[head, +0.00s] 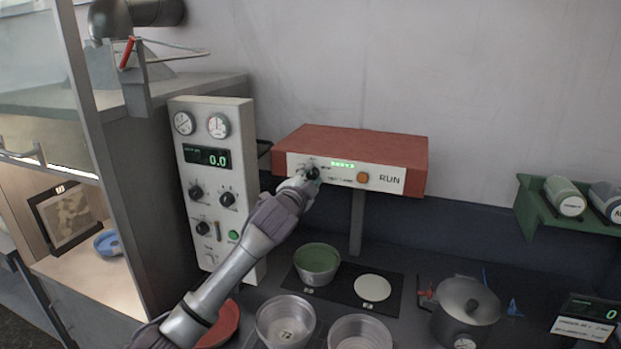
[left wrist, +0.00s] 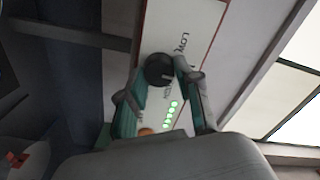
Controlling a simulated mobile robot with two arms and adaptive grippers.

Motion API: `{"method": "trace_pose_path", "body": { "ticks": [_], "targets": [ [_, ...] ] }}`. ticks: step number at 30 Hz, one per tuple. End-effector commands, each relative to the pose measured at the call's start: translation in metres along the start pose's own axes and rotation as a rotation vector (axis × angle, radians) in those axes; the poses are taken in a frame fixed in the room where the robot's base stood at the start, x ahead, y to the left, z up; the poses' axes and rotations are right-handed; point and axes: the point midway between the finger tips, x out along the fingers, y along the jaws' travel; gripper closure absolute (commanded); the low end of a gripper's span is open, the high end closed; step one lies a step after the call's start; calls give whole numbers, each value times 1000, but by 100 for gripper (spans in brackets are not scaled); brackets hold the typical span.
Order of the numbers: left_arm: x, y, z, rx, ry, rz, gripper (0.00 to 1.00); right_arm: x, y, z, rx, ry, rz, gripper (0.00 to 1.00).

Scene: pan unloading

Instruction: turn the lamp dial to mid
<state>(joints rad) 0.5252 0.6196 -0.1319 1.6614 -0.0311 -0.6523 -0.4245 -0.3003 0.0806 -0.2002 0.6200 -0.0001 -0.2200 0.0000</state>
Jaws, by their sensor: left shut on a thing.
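The lamp dial is a round black knob (head: 312,173) on the white front of a red-topped lamp box (head: 350,143). My left gripper (head: 303,180) reaches it from the lower left and is shut on the dial. In the left wrist view the dial (left wrist: 158,70) sits between the two fingertips of my left gripper (left wrist: 160,80). A LOW mark shows beside it there. Its pointer is too small to read for certain. My right gripper is out of view.
The box front also has lit green lights (head: 343,163) and an orange RUN button (head: 362,177). A white gauge panel (head: 212,125) stands close on the left.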

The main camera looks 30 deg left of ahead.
Motion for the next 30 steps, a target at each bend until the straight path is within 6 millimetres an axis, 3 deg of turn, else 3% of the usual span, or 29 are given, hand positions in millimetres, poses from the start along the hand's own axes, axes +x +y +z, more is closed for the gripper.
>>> {"method": "trace_pose_path", "body": {
  "ticks": [3, 4, 8, 20, 23, 30],
  "targets": [
    [0, 1, 0, -1, -1, 2, 100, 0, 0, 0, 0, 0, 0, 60],
    [0, 1, 0, -1, -1, 2, 65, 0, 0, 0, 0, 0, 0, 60],
    [0, 1, 0, -1, -1, 2, 43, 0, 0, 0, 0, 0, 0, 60],
    [-5, 1, 0, -1, -1, 1, 42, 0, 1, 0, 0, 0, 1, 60],
    [-18, 1, 0, 1, 1, 1, 42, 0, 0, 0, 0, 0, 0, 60],
    [-70, 2, 1, 2, 0, 4, 42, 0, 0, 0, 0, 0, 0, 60]
  ]
}}
